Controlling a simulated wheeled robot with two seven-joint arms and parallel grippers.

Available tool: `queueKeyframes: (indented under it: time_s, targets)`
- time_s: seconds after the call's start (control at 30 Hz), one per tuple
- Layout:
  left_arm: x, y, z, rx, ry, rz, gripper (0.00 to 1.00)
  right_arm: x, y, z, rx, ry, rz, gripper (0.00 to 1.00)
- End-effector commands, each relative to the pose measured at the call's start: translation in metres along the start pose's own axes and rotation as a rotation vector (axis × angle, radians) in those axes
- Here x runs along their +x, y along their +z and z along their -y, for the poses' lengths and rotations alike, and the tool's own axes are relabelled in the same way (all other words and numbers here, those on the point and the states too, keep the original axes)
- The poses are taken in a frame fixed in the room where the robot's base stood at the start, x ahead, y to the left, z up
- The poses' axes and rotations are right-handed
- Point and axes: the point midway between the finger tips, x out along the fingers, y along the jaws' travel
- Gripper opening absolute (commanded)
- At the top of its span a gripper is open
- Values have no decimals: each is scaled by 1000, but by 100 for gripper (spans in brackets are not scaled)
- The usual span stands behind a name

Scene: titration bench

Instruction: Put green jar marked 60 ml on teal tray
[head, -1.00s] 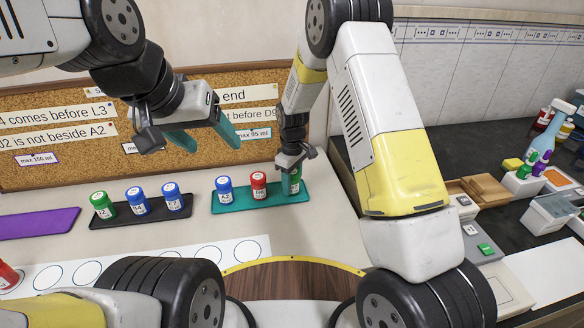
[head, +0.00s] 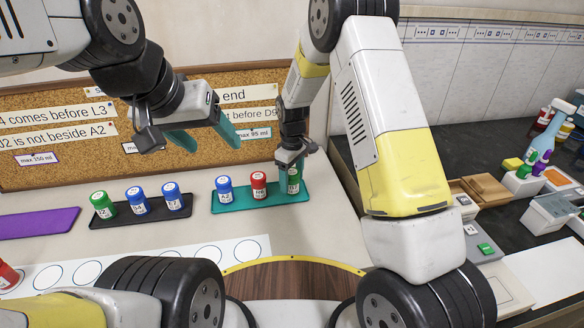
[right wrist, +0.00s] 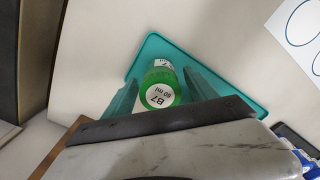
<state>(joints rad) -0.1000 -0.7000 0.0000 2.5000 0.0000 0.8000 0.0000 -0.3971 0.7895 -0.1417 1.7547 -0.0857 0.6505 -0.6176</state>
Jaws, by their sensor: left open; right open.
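The green jar (head: 293,184) stands upright at the right end of the teal tray (head: 243,206), next to a red jar (head: 259,185) and a blue jar (head: 224,189). In the right wrist view the green jar's cap (right wrist: 160,95) reads B7, 60 ml, and the teal tray (right wrist: 152,48) lies under it. My right gripper (head: 291,168) is open, its fingers on either side of the green jar. In the right wrist view a gap shows beside the jar. My left gripper (head: 202,137) is open and empty, raised before the cork board.
A black tray (head: 120,218) holds a green jar and two blue jars. A purple tray (head: 38,224) lies empty at left. A white strip with circles (head: 140,262) lies in front. A cork board (head: 60,160) stands behind. The dark counter at right holds bottles and boxes.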

Motion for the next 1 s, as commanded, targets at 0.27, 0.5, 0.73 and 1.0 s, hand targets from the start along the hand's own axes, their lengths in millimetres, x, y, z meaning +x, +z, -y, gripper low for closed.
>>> queueKeyframes:
  time_s: [0.27,0.5,0.73,1.0]
  targets:
    - [0,0,0,0,0,0,66,-62,-1,0,0,2,-4,66]
    - [0,0,0,0,0,0,66,-96,0,0,0,1,-2,66]
    - [0,0,0,0,0,0,66,-135,17,0,67,10,-45,66]
    - [0,0,0,0,0,0,66,-239,99,22,345,40,-221,66]
